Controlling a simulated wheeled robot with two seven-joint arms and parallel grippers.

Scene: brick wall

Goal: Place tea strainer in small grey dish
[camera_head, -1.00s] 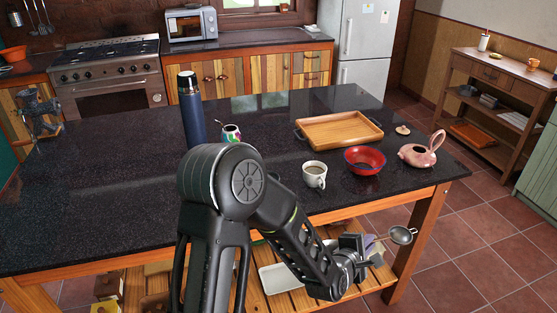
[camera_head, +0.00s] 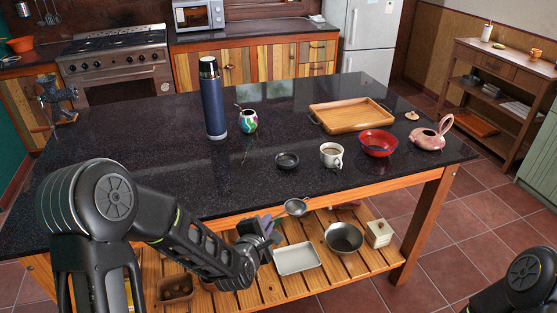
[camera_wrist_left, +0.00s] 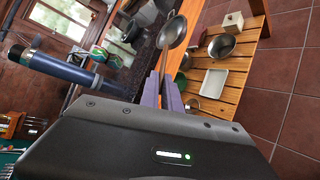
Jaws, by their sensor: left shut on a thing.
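The tea strainer (camera_head: 296,207) is a small metal bowl with a handle, held out in front of the counter's near edge. My left gripper (camera_head: 270,228) is shut on its handle. In the left wrist view the strainer (camera_wrist_left: 173,33) extends away from my left fingers (camera_wrist_left: 164,95), its bowl at the far end. The small grey dish (camera_head: 287,160) stands on the dark counter near its front edge, left of the coffee cup. It lies beyond the strainer in the head view, apart from it. My right gripper is out of the picture.
On the dark counter (camera_head: 120,165) stand a white cup (camera_head: 332,155), red bowl (camera_head: 378,143), wooden tray (camera_head: 350,115), pink pot (camera_head: 430,135), colourful gourd (camera_head: 248,121) and tall blue flask (camera_head: 213,100). The shelf below holds a white tray (camera_head: 297,259) and metal bowl (camera_head: 344,238).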

